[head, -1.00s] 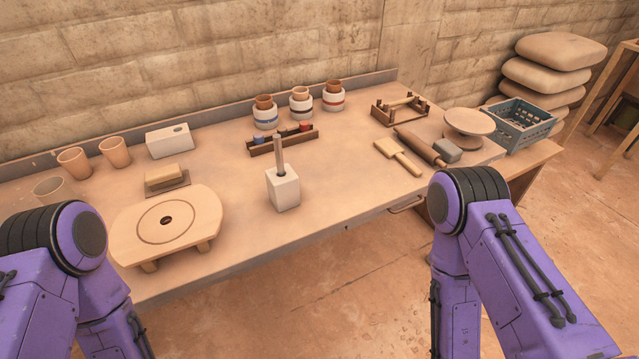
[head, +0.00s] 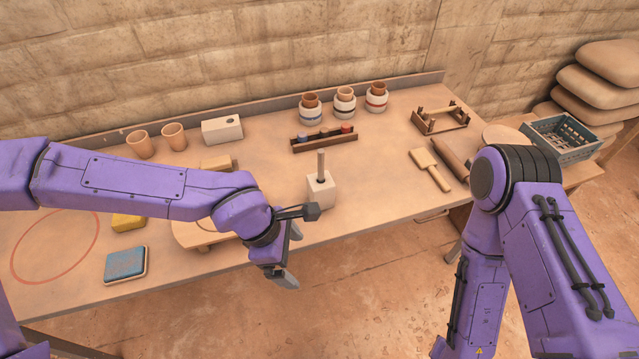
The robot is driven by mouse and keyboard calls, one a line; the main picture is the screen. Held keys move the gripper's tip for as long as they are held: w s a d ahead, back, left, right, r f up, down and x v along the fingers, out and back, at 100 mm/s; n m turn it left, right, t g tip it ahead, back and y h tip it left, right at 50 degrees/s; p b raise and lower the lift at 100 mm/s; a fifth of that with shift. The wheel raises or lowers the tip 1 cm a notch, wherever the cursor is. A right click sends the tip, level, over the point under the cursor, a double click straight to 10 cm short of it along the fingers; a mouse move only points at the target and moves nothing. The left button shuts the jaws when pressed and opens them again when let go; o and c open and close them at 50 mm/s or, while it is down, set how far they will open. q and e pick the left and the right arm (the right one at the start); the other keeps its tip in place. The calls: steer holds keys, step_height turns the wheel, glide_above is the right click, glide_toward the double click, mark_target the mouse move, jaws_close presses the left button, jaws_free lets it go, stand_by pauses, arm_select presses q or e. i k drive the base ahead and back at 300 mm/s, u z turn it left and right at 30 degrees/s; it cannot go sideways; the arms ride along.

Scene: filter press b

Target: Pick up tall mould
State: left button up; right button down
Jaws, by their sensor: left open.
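The tall mould (head: 321,192) is a pale upright block with a wooden rod standing up out of its top, near the front edge of the table. A lower pale block (head: 222,129) with a hole stands farther back and left. My left gripper (head: 288,262) is open and empty, to the left of the tall mould and nearer me, at the table's front edge and apart from the mould. My right gripper is out of view; only the right arm shows.
My left arm partly hides a round board (head: 190,236). Blue (head: 126,265) and yellow (head: 128,221) pads lie at left. A rack (head: 324,139) and jars (head: 344,104) stand behind the mould. A paddle (head: 431,170) lies right. The table beside the mould is bare.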

mark_target(325, 194)
steer(key=i, duration=0.85)
